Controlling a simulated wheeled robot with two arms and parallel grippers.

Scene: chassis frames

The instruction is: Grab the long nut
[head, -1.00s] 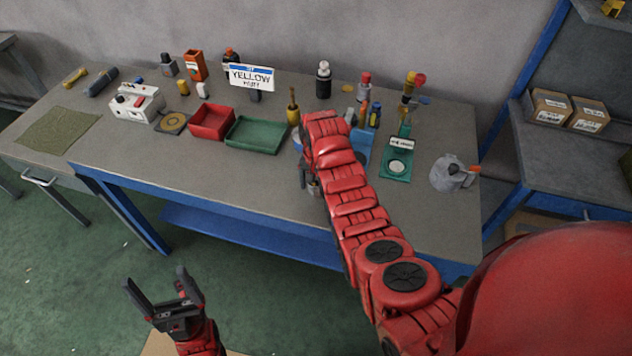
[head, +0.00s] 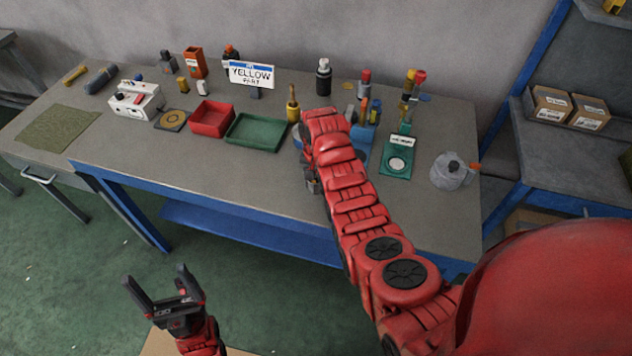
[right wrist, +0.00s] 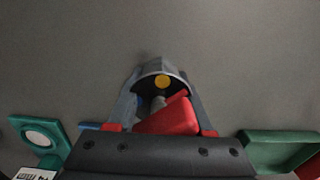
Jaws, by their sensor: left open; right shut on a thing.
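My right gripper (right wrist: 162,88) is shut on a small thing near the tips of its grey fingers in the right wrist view. A round yellow end shows there; I take it for the long nut (right wrist: 162,82), though its length is hidden. A red block-like shape (right wrist: 170,118) shows between the finger bases, and I cannot tell what it is. In the head view my red right arm covers most of this gripper; only dark parts (head: 312,182) show over the bench's front part. My left gripper (head: 155,278) is open and empty, in front of the bench and low.
A grey pot (head: 446,178) stands at the right.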

